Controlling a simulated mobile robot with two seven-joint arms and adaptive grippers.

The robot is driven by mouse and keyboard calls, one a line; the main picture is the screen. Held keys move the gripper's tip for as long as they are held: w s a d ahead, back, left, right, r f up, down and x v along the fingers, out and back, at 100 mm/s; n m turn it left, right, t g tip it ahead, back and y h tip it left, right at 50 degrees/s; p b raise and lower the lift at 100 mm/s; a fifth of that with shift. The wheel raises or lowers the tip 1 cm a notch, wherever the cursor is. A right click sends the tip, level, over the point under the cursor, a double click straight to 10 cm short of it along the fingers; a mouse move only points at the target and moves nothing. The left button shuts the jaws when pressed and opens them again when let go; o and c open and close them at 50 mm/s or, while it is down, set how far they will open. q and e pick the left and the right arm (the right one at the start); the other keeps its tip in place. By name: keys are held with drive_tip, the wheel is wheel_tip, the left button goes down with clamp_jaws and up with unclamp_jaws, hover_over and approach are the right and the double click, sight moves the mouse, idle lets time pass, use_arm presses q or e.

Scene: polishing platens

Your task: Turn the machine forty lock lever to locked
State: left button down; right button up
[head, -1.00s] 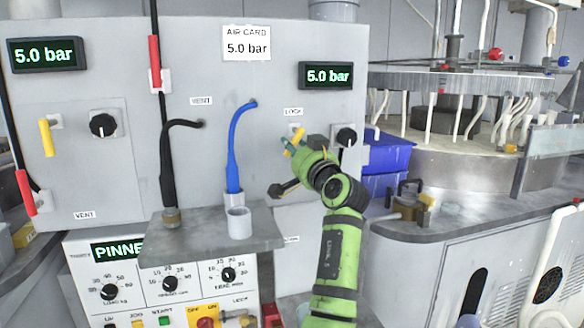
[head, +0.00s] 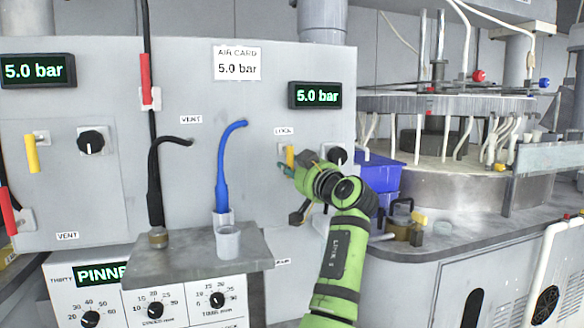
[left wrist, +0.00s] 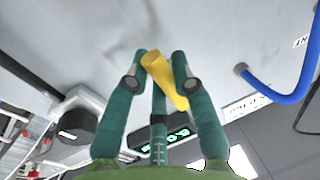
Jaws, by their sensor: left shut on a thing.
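The yellow lock lever (head: 290,156) sits under the small LOCK label (head: 284,131) on the right part of the grey panel. It points nearly straight down, its lower end partly hidden by my gripper. My left gripper (head: 287,168) is at the lever, its teal fingers shut on it. In the left wrist view the yellow lever (left wrist: 162,78) lies slanted between the fingertips of my left gripper (left wrist: 158,68). I cannot read the machine number forty anywhere. My right gripper is not in view.
A black knob (head: 337,157) is close right of the lever. A blue hose (head: 222,165) and a black hose (head: 155,185) rise left of it above a grey shelf (head: 200,262). Another yellow lever (head: 31,153) hangs at far left. Blue bins (head: 378,180) stand right of the panel.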

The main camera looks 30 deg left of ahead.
use_arm(q)
drive_tip(key=shift+a+f, duration=0.1)
drive_tip(key=shift+a, duration=0.05)
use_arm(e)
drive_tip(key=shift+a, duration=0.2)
use_arm(q)
drive_tip(key=c, duration=1.2)
unclamp_jaws()
drive_tip(key=shift+o, duration=0.9)
drive_tip(key=shift+w+a+f, duration=0.1)
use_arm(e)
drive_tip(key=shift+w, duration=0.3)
use_arm(q)
drive_tip(key=v, duration=1.2)
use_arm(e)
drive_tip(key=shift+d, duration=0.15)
